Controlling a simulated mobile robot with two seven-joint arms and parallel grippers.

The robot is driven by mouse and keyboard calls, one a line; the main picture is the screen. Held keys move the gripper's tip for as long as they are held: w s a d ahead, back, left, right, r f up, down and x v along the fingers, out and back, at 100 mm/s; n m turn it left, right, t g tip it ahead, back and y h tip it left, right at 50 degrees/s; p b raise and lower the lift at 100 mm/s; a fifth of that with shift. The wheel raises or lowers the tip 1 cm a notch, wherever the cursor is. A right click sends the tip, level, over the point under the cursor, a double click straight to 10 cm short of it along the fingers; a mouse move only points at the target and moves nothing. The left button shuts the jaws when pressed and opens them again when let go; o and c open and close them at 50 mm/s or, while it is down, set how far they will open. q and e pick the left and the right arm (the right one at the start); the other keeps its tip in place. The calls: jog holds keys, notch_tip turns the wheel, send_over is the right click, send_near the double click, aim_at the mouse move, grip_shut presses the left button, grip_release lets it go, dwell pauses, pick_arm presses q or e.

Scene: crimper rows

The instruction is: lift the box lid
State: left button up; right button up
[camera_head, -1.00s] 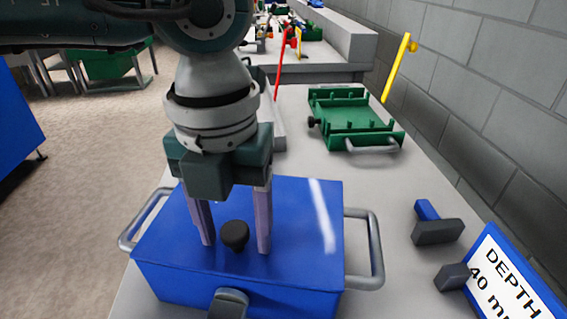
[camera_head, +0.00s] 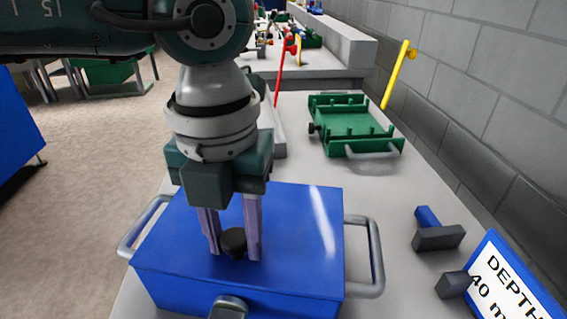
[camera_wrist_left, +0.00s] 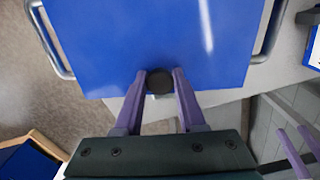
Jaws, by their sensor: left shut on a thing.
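The blue box (camera_head: 190,290) stands on the grey bench with its blue lid (camera_head: 290,225) on it. A black knob (camera_head: 233,243) rises from the lid; it also shows in the left wrist view (camera_wrist_left: 160,82). My left gripper (camera_head: 234,252) points down over the lid, its two purple fingers shut on the knob from both sides. The lid looks level and seated on the box, with no gap visible. The left wrist view shows the fingertips (camera_wrist_left: 159,76) on either side of the knob.
Grey handles (camera_head: 365,258) stick out at the box's sides, and a dark latch (camera_head: 229,306) is at its front. A green tray (camera_head: 355,130) lies farther back. A blue-and-grey tool (camera_head: 435,232) and a DEPTH sign (camera_head: 510,285) are at right, near the wall.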

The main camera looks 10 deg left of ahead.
pick_arm(q)
jog(key=shift+w+r+p, duration=0.2)
jog(key=shift+w+r, duration=0.05)
jog(key=shift+r, duration=0.3)
jog(key=shift+w+r+p, duration=0.2)
jog(key=shift+r, duration=0.35)
jog(key=w+r, duration=0.1)
jog(key=r+p, duration=0.1)
jog(key=r, duration=0.1)
jog(key=w+r, duration=0.1)
jog(key=r, duration=0.1)
jog(key=shift+w, duration=0.45)
jog(key=shift+w+r, duration=0.2)
jog(key=shift+w, duration=0.25)
jog(key=shift+w+a+r+b, duration=0.1)
jog(key=shift+w+r+b, duration=0.25)
jog(key=shift+w+b, duration=0.15)
jog(key=shift+w+d+r+b, duration=0.1)
jog(key=shift+w+r+b, duration=0.25)
jog(key=shift+w, duration=0.3)
jog(key=shift+w+a+r+b, duration=0.1)
jog(key=shift+w+r+b, duration=0.2)
jog(key=shift+w+b, duration=0.2)
jog(key=shift+w+r+b, duration=0.2)
jog(key=shift+w+r, duration=0.3)
jog(key=shift+w, duration=0.2)
jog(key=shift+w+r+b, duration=0.15)
jog(key=shift+w+r, duration=0.3)
jog(key=shift+w, duration=0.2)
jog(key=shift+c, duration=0.2)
